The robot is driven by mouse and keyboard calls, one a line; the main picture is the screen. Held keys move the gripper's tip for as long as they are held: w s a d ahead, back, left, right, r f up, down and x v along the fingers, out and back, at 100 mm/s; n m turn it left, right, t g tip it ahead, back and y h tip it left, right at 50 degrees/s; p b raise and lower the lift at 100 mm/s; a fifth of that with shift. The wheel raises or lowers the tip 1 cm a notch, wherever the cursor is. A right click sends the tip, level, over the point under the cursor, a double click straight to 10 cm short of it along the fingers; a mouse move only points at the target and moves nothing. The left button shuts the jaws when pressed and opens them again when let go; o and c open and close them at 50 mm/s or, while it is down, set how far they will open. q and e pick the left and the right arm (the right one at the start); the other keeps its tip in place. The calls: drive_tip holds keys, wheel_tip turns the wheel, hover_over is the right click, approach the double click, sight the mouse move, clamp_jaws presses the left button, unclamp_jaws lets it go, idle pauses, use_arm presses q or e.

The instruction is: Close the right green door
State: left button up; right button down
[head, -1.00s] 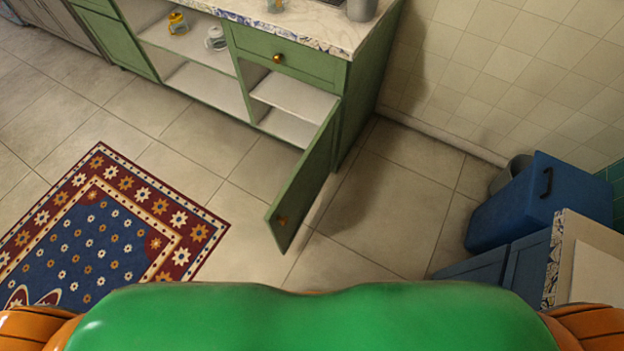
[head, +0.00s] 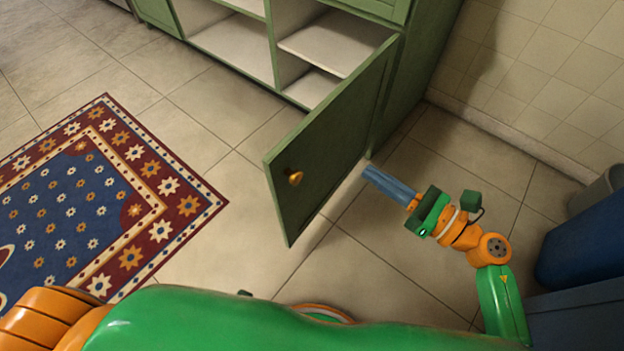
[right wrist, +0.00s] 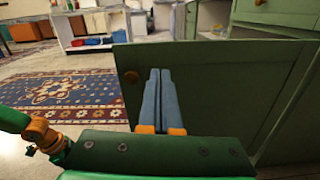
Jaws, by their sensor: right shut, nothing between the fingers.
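The right green door (head: 330,140) stands wide open from the green cabinet, swung out over the floor, with a round brass knob (head: 294,177) near its free edge. My right gripper (head: 368,172) is shut and empty, just to the right of the door, on its outer right side in the head view. I cannot tell whether the fingertips touch the door. My left gripper is not in view.
The cabinet's open shelves (head: 325,45) are empty behind the door. A patterned rug (head: 90,200) lies on the tiled floor at left. A blue bin (head: 590,235) stands at the right near the tiled wall. Floor between door and rug is clear.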

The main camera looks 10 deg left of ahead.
drive_tip(key=n, duration=0.2)
drive_tip(key=g, duration=0.1)
approach(298, 138)
drive_tip(key=x, duration=0.6)
drive_tip(key=shift+w+a+f+p, duration=0.1)
drive_tip(key=shift+w+a+p, duration=0.05)
drive_tip(key=shift+a+p, duration=0.2)
